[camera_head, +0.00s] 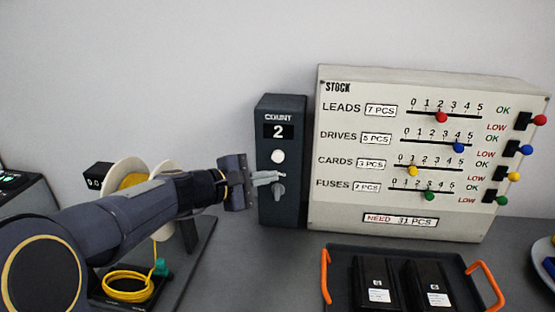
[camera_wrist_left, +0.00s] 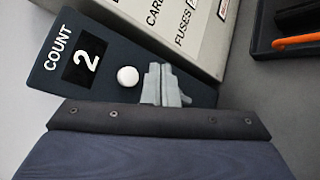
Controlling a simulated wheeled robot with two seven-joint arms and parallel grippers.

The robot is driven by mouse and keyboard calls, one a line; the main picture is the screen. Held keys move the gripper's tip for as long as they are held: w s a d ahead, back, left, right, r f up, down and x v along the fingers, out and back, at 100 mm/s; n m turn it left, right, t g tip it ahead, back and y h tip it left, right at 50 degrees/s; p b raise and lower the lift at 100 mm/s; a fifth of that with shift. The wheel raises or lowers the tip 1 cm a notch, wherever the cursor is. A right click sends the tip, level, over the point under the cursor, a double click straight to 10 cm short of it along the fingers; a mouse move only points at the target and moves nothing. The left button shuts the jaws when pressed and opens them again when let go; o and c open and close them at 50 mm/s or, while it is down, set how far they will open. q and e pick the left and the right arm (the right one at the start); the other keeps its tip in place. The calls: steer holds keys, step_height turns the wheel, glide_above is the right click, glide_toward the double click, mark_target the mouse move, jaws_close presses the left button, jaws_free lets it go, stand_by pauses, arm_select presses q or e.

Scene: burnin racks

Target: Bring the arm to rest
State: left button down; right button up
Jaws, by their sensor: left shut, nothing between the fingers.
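My left arm reaches in from the left in the head view. Its gripper (camera_head: 281,176) is shut and empty, in front of the dark counter box (camera_head: 281,215) marked COUNT, between the white button (camera_head: 278,156) and the grey knob (camera_head: 279,192). The counter display (camera_head: 278,131) reads 2. In the left wrist view the shut fingers (camera_wrist_left: 162,84) appear just beside the white button (camera_wrist_left: 128,76) and cover the place of the knob. I cannot tell whether the fingertips touch the box. My right gripper does not show.
A white STOCK board (camera_head: 388,213) with coloured sliders and side levers stands to the right of the counter. A dark tray (camera_head: 455,262) with orange handles holds two black drives in front. A cable spool (camera_head: 120,180) and yellow coil (camera_head: 128,287) lie near my left arm.

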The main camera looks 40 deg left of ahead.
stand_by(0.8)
arm_select(q)
steer(key=s+d+f+m+g+h, duration=0.25)
steer(key=s+d+m, duration=0.2)
steer(key=d, duration=0.35)
steer(key=s+d+f+m+g+y, duration=0.1)
steer(key=s+d+f+m+g, duration=0.2)
steer(key=s+m, duration=0.4)
steer(key=s+d+f+m+g+y, duration=0.1)
steer(key=s+d+f+m+g, duration=0.2)
steer(key=s+d+f+m, duration=0.3)
step_height(320, 180, down, 2)
steer(key=shift+s+d+f+m, duration=0.25)
steer(key=shift+s+m, duration=0.6)
steer(key=shift+m, duration=0.1)
steer(key=shift+g+y, duration=0.25)
